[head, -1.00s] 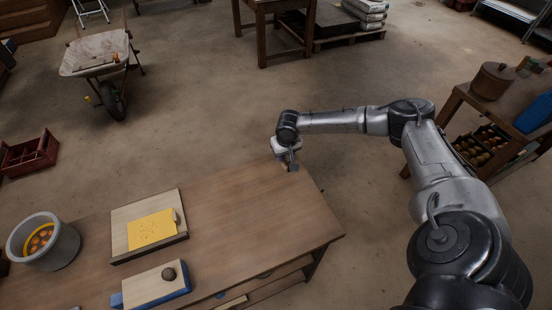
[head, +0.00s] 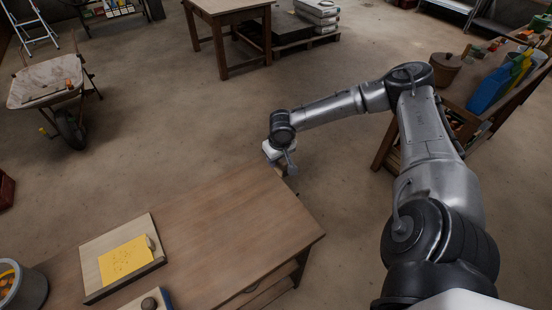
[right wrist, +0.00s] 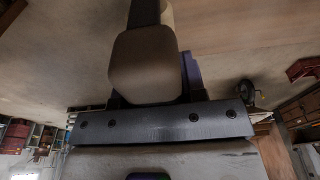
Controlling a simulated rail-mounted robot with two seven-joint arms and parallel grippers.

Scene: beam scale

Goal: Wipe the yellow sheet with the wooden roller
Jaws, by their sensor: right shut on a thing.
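The yellow sheet (head: 124,260), with small dark specks, lies on a pale board (head: 96,271) with a dark front edge at the left of the table. A small greyish-brown rounded thing (head: 151,241) touches the sheet's right edge. My right gripper (head: 290,168) is beyond the table's far right edge, well away from the sheet. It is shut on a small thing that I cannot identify. In the right wrist view, a tan rounded piece (right wrist: 143,66) sits in front of a bluish-purple part. I cannot make out the wooden roller for certain. My left gripper is not in view.
The table's (head: 235,220) right half is bare. A wheelbarrow (head: 48,85) stands far left. A loaded shelf (head: 500,85) stands right of my arm.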

